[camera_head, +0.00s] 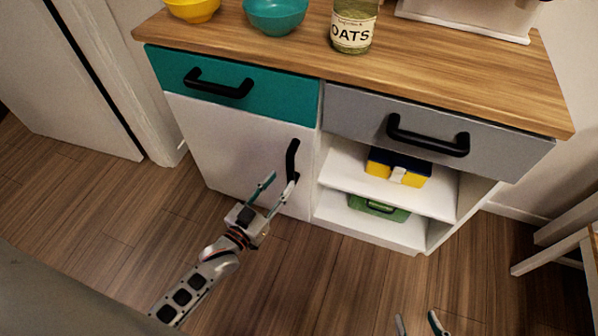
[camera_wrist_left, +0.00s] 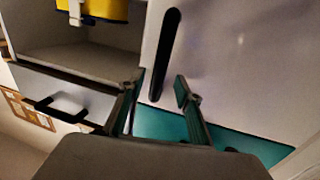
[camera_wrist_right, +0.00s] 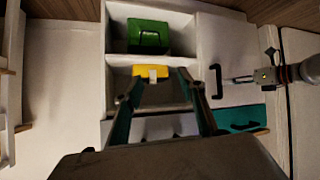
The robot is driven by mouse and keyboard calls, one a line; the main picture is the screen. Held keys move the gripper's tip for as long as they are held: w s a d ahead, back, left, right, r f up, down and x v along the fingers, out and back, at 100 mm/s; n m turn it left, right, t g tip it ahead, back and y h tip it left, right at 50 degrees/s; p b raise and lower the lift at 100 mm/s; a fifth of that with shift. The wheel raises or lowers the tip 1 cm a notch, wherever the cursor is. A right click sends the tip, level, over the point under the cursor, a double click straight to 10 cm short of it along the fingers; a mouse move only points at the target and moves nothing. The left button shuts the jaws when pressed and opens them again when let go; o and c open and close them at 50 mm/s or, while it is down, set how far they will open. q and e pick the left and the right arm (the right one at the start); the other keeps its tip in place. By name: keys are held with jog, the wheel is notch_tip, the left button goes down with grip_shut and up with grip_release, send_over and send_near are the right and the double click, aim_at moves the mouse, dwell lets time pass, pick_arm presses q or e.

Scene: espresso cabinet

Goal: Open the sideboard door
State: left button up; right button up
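The sideboard's white door (camera_head: 235,140) is shut, below the teal drawer at the left. Its black upright handle (camera_head: 292,160) is near the door's right edge; it also shows in the left wrist view (camera_wrist_left: 166,50). My left gripper (camera_head: 281,180) is open in front of the door, close to the handle's lower end. In the left wrist view the handle's lower end appears between the two spread fingers (camera_wrist_left: 158,92). Contact cannot be told. My right gripper (camera_head: 419,322) is open and empty, low at the bottom edge, away from the sideboard.
The teal drawer (camera_head: 280,97) and grey drawer (camera_head: 490,148) are shut. Open shelves hold a yellow box (camera_head: 410,179) and a green box (camera_head: 378,208). Bowls and an oats jar (camera_head: 352,35) stand on top. A wooden chair (camera_head: 555,245) is at right. Floor in front is clear.

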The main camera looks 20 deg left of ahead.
aim_at(288, 173)
pick_arm(q)
jog(key=b+x, duration=0.1)
jog(key=x, duration=0.4)
jog(key=shift+f, duration=0.15)
jog(key=shift+w+d, duration=0.2)
jog(key=shift+w, duration=0.5)
grip_shut()
